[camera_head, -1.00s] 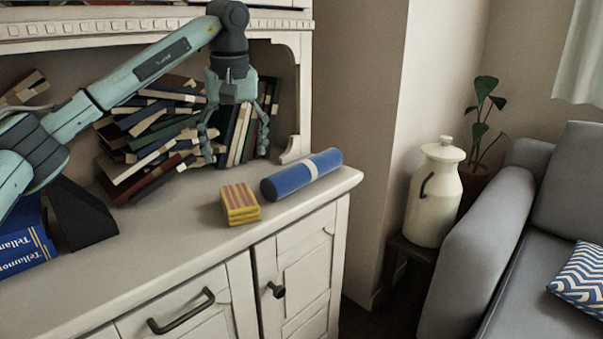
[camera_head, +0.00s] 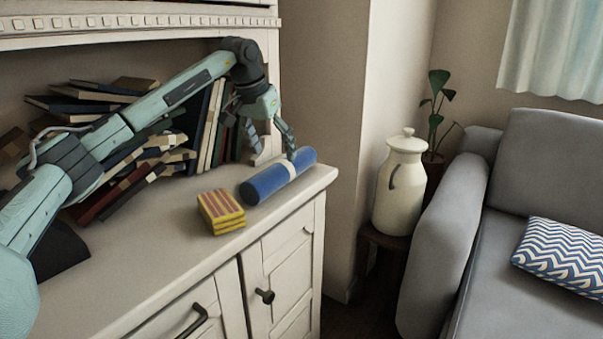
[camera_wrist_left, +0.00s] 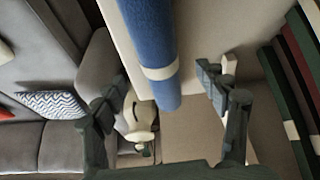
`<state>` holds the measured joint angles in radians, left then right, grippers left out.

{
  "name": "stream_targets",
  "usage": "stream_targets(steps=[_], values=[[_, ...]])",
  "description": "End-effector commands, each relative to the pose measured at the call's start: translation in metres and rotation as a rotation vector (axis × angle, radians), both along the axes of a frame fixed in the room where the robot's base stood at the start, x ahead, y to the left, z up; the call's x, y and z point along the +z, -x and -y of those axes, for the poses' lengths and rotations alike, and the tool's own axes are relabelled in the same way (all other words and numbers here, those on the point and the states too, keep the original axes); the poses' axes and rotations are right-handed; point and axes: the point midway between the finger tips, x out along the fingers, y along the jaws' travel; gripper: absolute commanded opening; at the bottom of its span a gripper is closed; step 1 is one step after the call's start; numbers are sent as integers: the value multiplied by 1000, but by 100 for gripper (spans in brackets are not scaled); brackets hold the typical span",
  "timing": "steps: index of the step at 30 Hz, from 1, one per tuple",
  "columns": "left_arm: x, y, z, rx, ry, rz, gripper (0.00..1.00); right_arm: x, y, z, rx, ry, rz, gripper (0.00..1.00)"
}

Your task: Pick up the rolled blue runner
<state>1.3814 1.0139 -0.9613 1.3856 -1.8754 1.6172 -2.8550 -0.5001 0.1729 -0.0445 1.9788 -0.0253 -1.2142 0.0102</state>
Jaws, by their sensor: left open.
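The rolled blue runner (camera_head: 264,187) with a pale band lies on the cabinet top near its right end. In the left wrist view the runner (camera_wrist_left: 150,35) comes down from the top, and its end shows between the fingers. My left gripper (camera_head: 272,148) is open, just above and behind the runner, with one fingertip near the runner's far end. In the left wrist view its fingers (camera_wrist_left: 162,88) are spread either side of the runner. I cannot tell whether either finger touches it. My right gripper is not in view.
A red-and-yellow striped block (camera_head: 221,211) sits just left of the runner on the cabinet top (camera_head: 160,245). Leaning books (camera_head: 205,125) stand behind, under the hutch. A cream milk can (camera_head: 400,190) and grey sofa (camera_head: 450,220) are beyond the right edge.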

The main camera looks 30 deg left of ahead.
Motion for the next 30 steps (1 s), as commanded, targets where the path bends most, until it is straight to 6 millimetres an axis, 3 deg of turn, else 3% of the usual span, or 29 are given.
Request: stream_targets(steps=[13,21,28,30], values=[[-34,-16,-1,-20,-6,6,73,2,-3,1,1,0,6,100],[-69,-32,0,-18,-5,5,73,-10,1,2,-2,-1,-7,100],[-72,-33,-1,-19,-7,7,73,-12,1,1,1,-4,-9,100],[-72,-33,-1,-19,-7,7,66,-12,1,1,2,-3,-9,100]])
